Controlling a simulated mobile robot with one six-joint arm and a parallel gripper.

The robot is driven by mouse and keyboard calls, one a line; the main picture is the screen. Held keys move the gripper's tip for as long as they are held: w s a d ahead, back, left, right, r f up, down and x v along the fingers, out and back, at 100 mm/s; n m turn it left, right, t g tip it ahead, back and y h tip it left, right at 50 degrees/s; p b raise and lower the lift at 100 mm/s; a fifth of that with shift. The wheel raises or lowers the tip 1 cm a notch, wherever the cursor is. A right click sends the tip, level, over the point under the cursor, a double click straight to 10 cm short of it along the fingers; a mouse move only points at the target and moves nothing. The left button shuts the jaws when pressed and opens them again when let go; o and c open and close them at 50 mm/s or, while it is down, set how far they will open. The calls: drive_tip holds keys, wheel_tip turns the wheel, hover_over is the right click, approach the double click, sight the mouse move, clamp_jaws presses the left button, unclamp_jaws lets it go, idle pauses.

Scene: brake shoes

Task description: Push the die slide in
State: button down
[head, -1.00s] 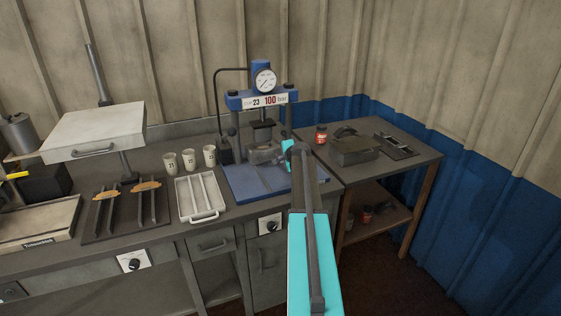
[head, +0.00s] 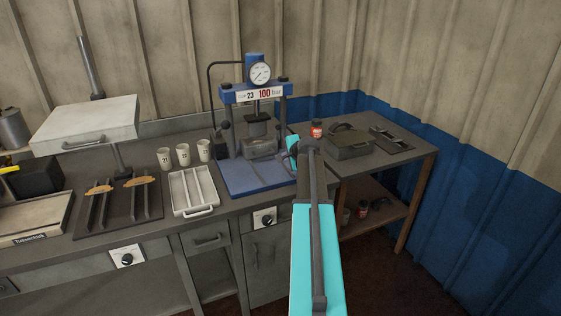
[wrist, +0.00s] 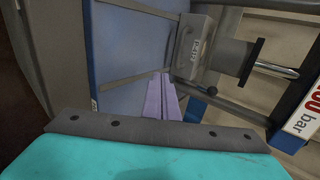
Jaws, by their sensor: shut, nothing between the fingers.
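The die slide (head: 262,146) is a grey block under the ram of the blue press, at the back of the blue base plate (head: 245,182). In the wrist view the die slide (wrist: 192,50) shows a small label, with the dark rails running along the plate beside it. My gripper (wrist: 161,78) shows there as two lilac fingers lying together, shut and empty. Their tips are close to the die slide's near lower side; I cannot tell whether they touch it. In the head view my arm hides the fingers and the right side of the press base.
The press ram (head: 257,125) hangs above the die slide, between the press posts. White cups (head: 184,155) and a divided tray (head: 192,191) stand left of the press. A red jar (head: 317,130) and a grey box (head: 347,143) are on the side table at right.

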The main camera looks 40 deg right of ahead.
drive_tip(key=shift+v, duration=1.45)
drive_tip(key=shift+s+f, duration=0.1)
drive_tip(key=shift+s, duration=0.05)
